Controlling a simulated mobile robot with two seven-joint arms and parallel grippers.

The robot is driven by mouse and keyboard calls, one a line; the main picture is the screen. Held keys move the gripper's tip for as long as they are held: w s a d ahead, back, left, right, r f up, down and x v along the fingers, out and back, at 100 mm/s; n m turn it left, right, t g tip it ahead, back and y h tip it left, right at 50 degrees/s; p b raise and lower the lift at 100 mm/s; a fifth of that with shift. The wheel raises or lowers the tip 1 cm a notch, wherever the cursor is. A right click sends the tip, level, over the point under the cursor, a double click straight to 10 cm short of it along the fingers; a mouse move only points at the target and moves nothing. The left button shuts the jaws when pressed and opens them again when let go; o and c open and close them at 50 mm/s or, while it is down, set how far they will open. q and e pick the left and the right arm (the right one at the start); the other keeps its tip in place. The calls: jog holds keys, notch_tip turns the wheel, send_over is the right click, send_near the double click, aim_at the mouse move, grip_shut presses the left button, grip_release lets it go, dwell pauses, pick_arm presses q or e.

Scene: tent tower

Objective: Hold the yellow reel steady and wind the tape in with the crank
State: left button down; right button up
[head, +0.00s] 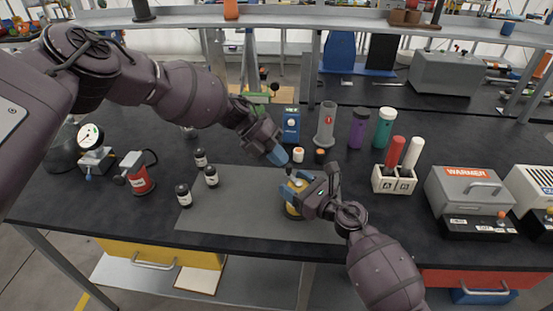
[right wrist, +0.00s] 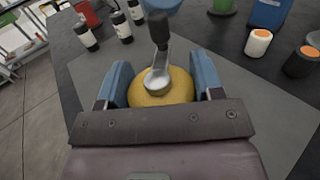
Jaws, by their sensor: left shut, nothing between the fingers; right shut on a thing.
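The yellow reel (head: 293,211) stands on the grey mat, mostly covered by my right gripper in the head view. My right gripper (head: 299,190) is shut on the reel, with blue fingers on both sides of it in the right wrist view. The reel's yellow top (right wrist: 178,88) carries a silver crank arm (right wrist: 157,76) with an upright black knob (right wrist: 158,28). My left gripper (head: 278,156) is shut and empty, just behind the reel near the crank. Whether it touches the knob I cannot tell. I cannot make out the tape.
A white cup with an orange top (head: 298,155) and a black one (head: 320,156) stand behind. A rack (head: 394,179) and a warmer (head: 466,190) are at right. The mat's front left is clear.

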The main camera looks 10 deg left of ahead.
pick_arm(q)
jog(key=shift+w+d+m+g+y, duration=0.3)
jog(key=shift+w+d+m+g, duration=0.2)
jog(key=shift+d+m+g, duration=0.3)
jog(key=shift+w+d+m+g+y, duration=0.3)
jog(key=shift+w+d+m+g, duration=0.25)
jog(key=shift+m, duration=0.45)
jog(key=shift+s+d, duration=0.1)
jog(key=s+v, duration=0.1)
jog(key=v, duration=0.8)
jog(key=shift+r, duration=0.35)
dwell(0.4)
jog(key=shift+w, duration=0.1)
pick_arm(e)
jog(key=o, duration=1.3)
